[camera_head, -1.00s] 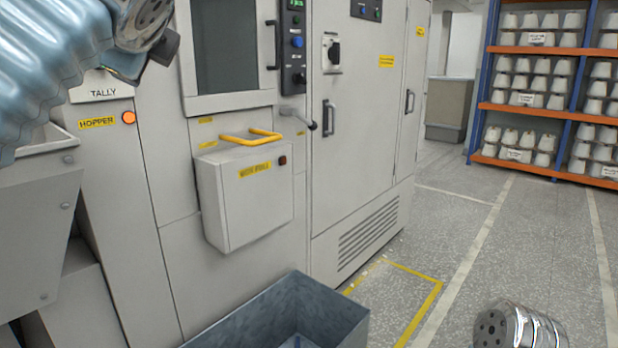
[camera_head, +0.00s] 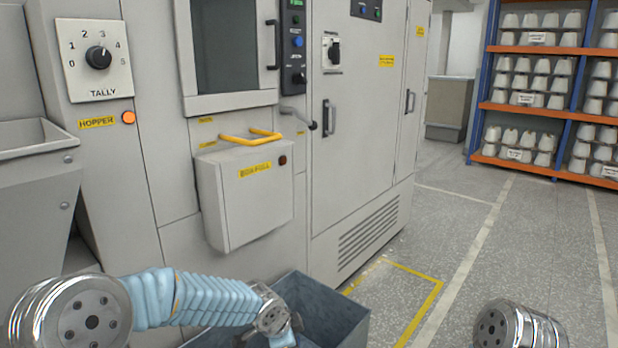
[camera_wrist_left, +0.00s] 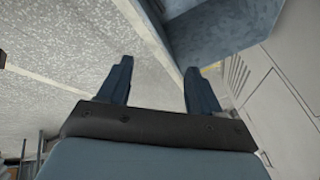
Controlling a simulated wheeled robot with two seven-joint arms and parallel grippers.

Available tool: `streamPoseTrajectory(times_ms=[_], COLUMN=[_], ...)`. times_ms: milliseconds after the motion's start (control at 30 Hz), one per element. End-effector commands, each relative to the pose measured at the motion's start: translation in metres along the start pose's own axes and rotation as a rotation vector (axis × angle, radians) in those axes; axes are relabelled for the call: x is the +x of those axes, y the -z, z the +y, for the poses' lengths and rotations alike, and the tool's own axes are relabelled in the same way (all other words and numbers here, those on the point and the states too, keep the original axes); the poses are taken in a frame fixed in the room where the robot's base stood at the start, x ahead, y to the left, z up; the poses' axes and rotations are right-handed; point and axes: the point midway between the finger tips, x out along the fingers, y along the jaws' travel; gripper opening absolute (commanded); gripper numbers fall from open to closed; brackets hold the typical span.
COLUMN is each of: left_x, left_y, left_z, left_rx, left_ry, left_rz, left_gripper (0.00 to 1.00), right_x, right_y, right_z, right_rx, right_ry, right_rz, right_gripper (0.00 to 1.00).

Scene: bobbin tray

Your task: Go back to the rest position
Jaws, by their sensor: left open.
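My left arm comes in low from the left in the head view, with a ribbed pale-blue sleeve. Its wrist end is over the near left part of the grey-blue open bin (camera_head: 335,311). The left gripper (camera_wrist_left: 157,70) shows in the left wrist view with two dark fingers spread apart and nothing between them. The bin's wall also shows there (camera_wrist_left: 225,25), above and to the right of the fingers. A rounded metal part of mine sits at the lower right of the head view. My right gripper is not in view.
A grey machine cabinet (camera_head: 365,150) stands behind the bin, with a TALLY dial (camera_head: 98,57), a hopper (camera_head: 30,138) at left and a box (camera_head: 245,205) with a yellow handle (camera_head: 250,137). Shelves of bobbins (camera_head: 545,98) stand far right. The speckled floor (camera_head: 480,255) there is clear.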

Motion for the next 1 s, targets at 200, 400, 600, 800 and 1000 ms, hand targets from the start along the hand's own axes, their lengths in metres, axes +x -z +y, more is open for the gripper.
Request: streamPoseTrajectory(times_ms=[200,400,600,800,1000], left_x=[0.091,0.106,0.1,0.1,0.1], left_y=[-0.088,-0.153,-0.179,-0.179,-0.179], left_z=[0.149,0.262,0.304,0.305,0.305], left_rx=[-0.694,-1.298,-1.54,-1.544,-1.544], left_ry=[-0.268,-0.335,-0.312,-0.312,-0.312], left_rz=[-0.006,-0.148,-0.239,-0.24,-0.24], left_gripper=[0.64,0.64,0.64,0.64,0.64], right_x=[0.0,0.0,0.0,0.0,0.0], right_y=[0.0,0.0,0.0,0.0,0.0], right_z=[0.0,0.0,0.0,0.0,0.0], right_rx=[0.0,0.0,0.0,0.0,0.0], right_ry=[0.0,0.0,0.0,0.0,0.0], right_rz=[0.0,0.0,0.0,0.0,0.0], right_gripper=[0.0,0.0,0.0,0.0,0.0])
